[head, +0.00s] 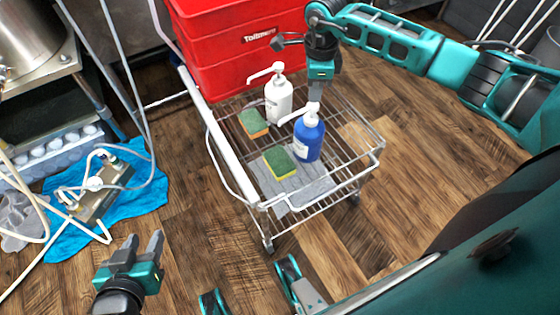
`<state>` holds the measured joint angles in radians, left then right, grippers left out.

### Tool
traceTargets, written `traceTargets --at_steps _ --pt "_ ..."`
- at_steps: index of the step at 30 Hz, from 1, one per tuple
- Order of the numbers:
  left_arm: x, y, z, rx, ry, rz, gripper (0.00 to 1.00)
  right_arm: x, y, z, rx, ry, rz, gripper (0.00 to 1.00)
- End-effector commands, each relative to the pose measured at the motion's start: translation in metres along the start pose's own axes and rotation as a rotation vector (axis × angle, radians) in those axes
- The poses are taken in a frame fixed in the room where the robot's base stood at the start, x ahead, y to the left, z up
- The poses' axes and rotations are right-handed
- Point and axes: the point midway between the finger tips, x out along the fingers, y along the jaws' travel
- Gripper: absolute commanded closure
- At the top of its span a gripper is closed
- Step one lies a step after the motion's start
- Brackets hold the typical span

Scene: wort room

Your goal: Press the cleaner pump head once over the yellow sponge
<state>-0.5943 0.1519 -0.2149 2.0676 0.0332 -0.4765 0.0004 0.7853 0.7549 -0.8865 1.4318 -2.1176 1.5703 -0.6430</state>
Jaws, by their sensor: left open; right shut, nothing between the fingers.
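A blue bottle (309,143) with a white pump head (311,112) stands upright on a wire cart. Its nozzle points left. A yellow sponge (281,163) with a green top lies on the cart, left of and nearer than the blue bottle. A white pump bottle (279,104) stands behind, with an orange sponge (254,123), also green-topped, to its left. My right gripper (315,97) is shut and empty, pointing down directly above the blue bottle's pump head. I cannot tell whether it touches. My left gripper (142,243) is open and empty, low over the floor.
The wire cart (368,156) has a grey cloth (305,192) under the yellow sponge. Red crates (225,55) stand behind the bottles. At left, a blue cloth (146,195) bears a device with hoses (98,198). Wooden floor is clear between it and the cart.

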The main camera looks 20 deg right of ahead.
Motion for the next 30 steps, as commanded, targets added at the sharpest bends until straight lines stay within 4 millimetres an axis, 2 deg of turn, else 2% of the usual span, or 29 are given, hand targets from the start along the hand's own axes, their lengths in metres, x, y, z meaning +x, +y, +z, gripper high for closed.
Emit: traceTargets --at_steps 12,30 --pt "0.001 0.000 0.001 0.000 0.001 0.000 0.57 0.001 0.000 0.000 0.000 0.000 0.000 1.00" --pt "0.010 -0.001 0.012 -0.001 0.004 0.000 0.57 0.022 0.000 0.000 0.000 0.001 0.000 1.00"
